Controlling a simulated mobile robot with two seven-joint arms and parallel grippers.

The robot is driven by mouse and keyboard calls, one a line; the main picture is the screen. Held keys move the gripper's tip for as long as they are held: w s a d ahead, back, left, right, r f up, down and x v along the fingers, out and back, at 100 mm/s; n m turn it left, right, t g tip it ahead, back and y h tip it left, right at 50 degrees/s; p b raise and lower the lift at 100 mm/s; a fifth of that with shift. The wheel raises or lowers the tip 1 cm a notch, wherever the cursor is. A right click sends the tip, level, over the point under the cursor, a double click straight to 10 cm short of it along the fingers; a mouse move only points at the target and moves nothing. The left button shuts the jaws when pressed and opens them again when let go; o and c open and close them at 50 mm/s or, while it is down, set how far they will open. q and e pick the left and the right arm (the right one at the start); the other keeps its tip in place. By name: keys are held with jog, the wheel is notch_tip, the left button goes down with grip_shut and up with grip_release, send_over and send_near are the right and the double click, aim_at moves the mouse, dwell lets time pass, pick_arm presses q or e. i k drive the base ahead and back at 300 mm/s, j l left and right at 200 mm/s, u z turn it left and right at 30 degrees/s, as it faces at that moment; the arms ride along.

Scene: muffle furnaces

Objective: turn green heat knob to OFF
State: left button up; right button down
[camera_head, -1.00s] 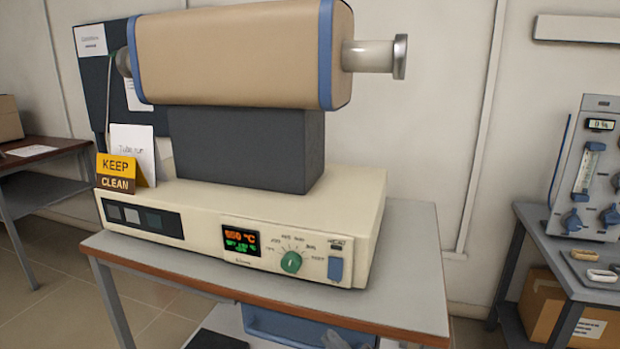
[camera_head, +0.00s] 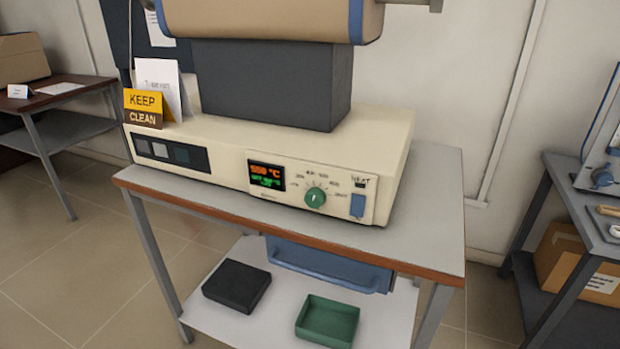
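The green heat knob (camera_head: 315,198) is on the front panel of the cream furnace base (camera_head: 385,140). Printed marks ring it, too small to read; its light pointer line looks roughly upright. A display (camera_head: 267,176) left of it shows orange digits that look like 550 °C, with green text below. A blue switch (camera_head: 357,206) sits to the right of the knob. The tan furnace tube body (camera_head: 270,18) is cut off by the top edge. Neither of my grippers is in view.
The furnace stands on a grey bench (camera_head: 433,220) with a brown front edge. A blue drawer (camera_head: 325,266) hangs below it. A black box (camera_head: 236,285) and a green tray (camera_head: 327,321) rest on the lower shelf. Floor is clear at left.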

aim_at(314, 199)
jog(key=z, duration=0.35)
jog(key=i+j+z, duration=0.1)
jog(key=j+z, duration=0.55)
jog(key=j, duration=0.15)
jog(key=j+z, duration=0.25)
jog(key=j, duration=0.65)
jog(key=i, duration=0.05)
